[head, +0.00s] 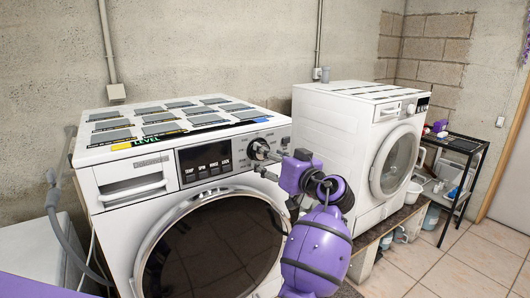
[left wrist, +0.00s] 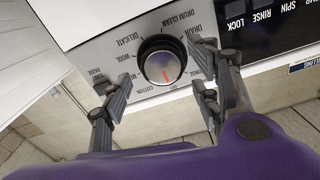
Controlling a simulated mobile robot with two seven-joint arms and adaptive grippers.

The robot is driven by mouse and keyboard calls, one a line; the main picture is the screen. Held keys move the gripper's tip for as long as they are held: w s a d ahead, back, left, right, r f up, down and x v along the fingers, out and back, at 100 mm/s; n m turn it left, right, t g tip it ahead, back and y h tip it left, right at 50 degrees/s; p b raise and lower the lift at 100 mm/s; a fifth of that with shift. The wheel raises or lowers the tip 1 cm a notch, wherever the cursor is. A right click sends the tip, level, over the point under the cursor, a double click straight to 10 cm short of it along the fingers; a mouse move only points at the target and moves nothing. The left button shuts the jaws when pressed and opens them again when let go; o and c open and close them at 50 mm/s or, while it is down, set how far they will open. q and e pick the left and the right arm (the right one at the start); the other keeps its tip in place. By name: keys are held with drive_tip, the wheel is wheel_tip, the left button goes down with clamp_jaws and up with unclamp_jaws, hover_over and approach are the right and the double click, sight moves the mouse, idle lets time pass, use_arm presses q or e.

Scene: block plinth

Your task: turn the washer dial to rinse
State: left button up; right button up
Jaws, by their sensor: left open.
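The washer dial (head: 258,148) is a round black knob with a silver face on the front panel of the near white washer (head: 130,176). In the left wrist view the dial (left wrist: 162,62) has a red pointer mark directed down, toward the label that seems to read OFF. DRAIN and RINSE are printed to its right; the RINSE label is partly covered by a finger. My left gripper (head: 272,160) is open before the dial. In the left wrist view its fingers (left wrist: 155,84) stand apart on either side of the dial, with no clear contact. My right gripper is not in view.
The dark round door (head: 215,250) lies below the dial, and a display (head: 205,161) is left of it. Flat grey panels cover the washer top. A second white machine (head: 338,125) stands to the right, then a black shelf (head: 457,180). Tiled floor is open at right.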

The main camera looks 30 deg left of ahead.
use_arm(q)
drive_tip(key=x, duration=0.3)
drive_tip(key=shift+a, duration=0.15)
drive_tip(key=shift+w, duration=0.1)
drive_tip(key=c, duration=1.1)
drive_tip(key=n+b, duration=0.3)
drive_tip(key=b, duration=0.2)
drive_tip(key=n+b, duration=0.4)
drive_tip(key=b, duration=0.1)
drive_tip(key=shift+r+n, duration=0.2)
drive_tip(key=shift+n, duration=0.1)
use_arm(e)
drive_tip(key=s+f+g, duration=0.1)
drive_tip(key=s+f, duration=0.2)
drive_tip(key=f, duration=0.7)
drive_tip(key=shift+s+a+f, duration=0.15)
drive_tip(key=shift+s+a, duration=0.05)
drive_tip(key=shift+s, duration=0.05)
use_arm(q)
drive_tip(key=shift+r, duration=0.15)
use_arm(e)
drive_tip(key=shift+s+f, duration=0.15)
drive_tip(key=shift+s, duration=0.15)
